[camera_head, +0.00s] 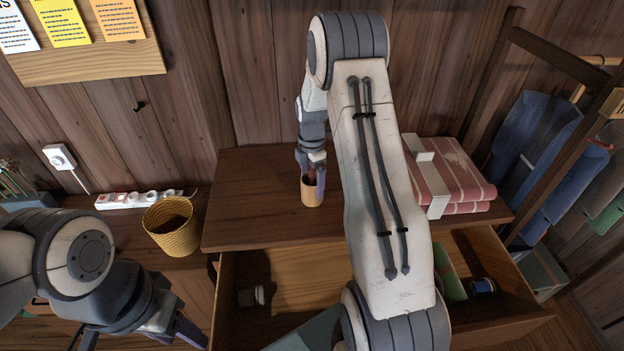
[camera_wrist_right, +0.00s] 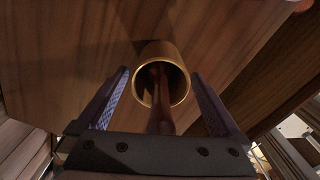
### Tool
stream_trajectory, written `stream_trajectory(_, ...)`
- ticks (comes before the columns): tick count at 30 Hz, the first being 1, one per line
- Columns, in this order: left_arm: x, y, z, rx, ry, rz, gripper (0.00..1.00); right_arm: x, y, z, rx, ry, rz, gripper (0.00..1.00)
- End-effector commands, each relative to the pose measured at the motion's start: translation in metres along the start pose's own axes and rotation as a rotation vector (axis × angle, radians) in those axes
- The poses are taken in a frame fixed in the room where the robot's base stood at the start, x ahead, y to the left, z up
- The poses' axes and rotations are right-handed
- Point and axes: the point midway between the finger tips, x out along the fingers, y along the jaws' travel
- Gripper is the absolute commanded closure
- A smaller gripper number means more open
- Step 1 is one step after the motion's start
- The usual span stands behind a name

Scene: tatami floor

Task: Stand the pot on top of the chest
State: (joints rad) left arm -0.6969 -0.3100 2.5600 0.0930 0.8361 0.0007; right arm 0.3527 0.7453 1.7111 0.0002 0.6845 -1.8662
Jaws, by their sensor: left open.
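The pot (camera_head: 312,192) is a small tan cylinder on the wooden top of the chest (camera_head: 250,190), near the middle. It looks upright; the right wrist view shows its round open mouth (camera_wrist_right: 183,90) with a dark brown stick-like thing in it. My right gripper (camera_head: 313,172) reaches down over the pot from behind. In the right wrist view its fingers (camera_wrist_right: 160,78) are on either side of the pot, with a gap showing on both sides. My left gripper (camera_head: 140,338) is open and empty at the lower left, away from the pot, partly cut off by the frame.
The chest's drawer (camera_head: 270,262) is pulled open, with a white item (camera_head: 258,295), a green item (camera_head: 450,272) and a blue item (camera_head: 483,286) inside. Folded striped cloth (camera_head: 460,172) lies at the chest top's right. A yellow basket (camera_head: 170,233) stands left. The chest top's left is clear.

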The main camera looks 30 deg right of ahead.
Motion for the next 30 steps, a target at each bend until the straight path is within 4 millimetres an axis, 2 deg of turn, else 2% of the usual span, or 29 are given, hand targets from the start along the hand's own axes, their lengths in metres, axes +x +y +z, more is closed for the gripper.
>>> stream_trajectory(6, -0.001, 0.000, 0.000, 0.000, 0.000, 0.000, 0.50, -0.001, 0.000, 0.000, 0.000, 0.000, 0.000, 0.00)
stream_trajectory(11, 0.001, 0.000, 0.000, 0.000, 0.000, 0.000, 0.50, -0.013, 0.001, 0.000, 0.000, -0.001, 0.003, 0.00)
stream_trajectory(24, 0.015, -0.001, 0.001, 0.001, 0.000, 0.000, 0.50, -0.101, 0.001, 0.000, 0.000, -0.001, 0.005, 0.00)
stream_trajectory(30, 0.017, -0.001, 0.001, 0.001, 0.000, 0.000, 0.50, -0.121, 0.001, 0.000, 0.000, 0.000, 0.001, 0.00)
